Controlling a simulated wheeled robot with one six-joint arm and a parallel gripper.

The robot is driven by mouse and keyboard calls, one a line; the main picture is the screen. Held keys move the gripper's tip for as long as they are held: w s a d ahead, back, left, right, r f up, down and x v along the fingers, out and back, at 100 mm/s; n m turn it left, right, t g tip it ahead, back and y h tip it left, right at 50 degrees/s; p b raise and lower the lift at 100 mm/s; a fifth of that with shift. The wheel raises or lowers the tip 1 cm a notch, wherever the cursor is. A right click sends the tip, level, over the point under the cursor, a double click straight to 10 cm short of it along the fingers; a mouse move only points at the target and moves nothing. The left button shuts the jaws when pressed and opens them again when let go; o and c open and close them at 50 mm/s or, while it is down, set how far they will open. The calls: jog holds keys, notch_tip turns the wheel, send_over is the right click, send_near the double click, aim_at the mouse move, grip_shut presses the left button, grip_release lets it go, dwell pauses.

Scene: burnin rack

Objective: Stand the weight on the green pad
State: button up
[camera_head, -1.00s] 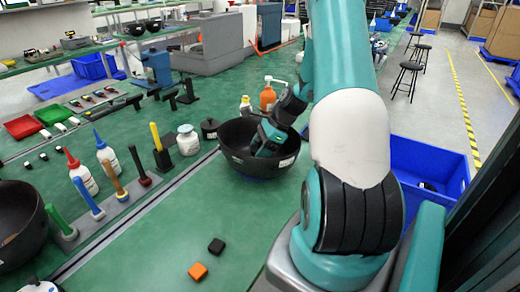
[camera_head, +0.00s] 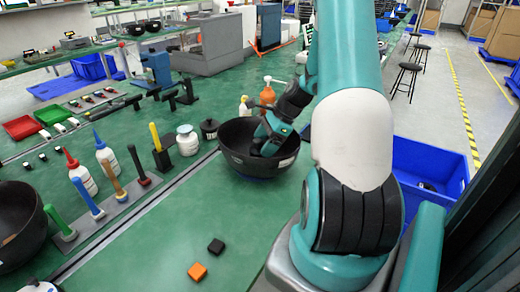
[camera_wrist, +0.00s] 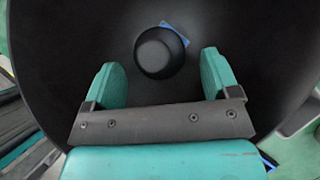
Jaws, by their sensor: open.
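My gripper (camera_head: 266,142) reaches down into a large black bowl (camera_head: 232,160) on the green bench. In the wrist view my gripper (camera_wrist: 160,66) is open, with a teal finger on each side. A dark, round, smooth object (camera_wrist: 158,54), which looks like the weight, sits in the bowl between and slightly beyond the fingertips. I see no finger touching it. A small blue patch (camera_wrist: 176,32) shows beside it. The bowl hides this object in the head view. I cannot pick out a separate green pad against the green bench top.
An orange block (camera_head: 198,272) and a black block (camera_head: 216,246) lie on the front bench. Bottles, a black lidded jar (camera_head: 209,128) and upright-handled tools (camera_head: 140,165) stand left of the bowl. Another black bowl (camera_head: 20,225) is at far left. A blue bin (camera_head: 430,165) is at right.

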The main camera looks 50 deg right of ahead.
jog(key=v, duration=0.9)
jog(key=w+a+r+n+g, duration=0.1)
jog(key=a+r+n, duration=0.2)
jog(key=a+n, duration=0.45)
jog(key=w+a+r+n+g, duration=0.1)
jog(key=w+a+r+n, duration=0.2)
jog(key=a, duration=0.8)
jog(key=a+r+n+g, duration=0.1)
jog(key=a+r+n, duration=0.2)
jog(key=a+n, duration=0.55)
jog(key=s+a+r+n+g, duration=0.1)
jog(key=s+a+r+n, duration=0.1)
jog(key=s+a+n, duration=1.2)
jog(key=s+a, duration=0.1)
jog(key=a, duration=0.1)
jog(key=shift+a+r+h, duration=0.15)
jog(key=shift+a+h, duration=0.25)
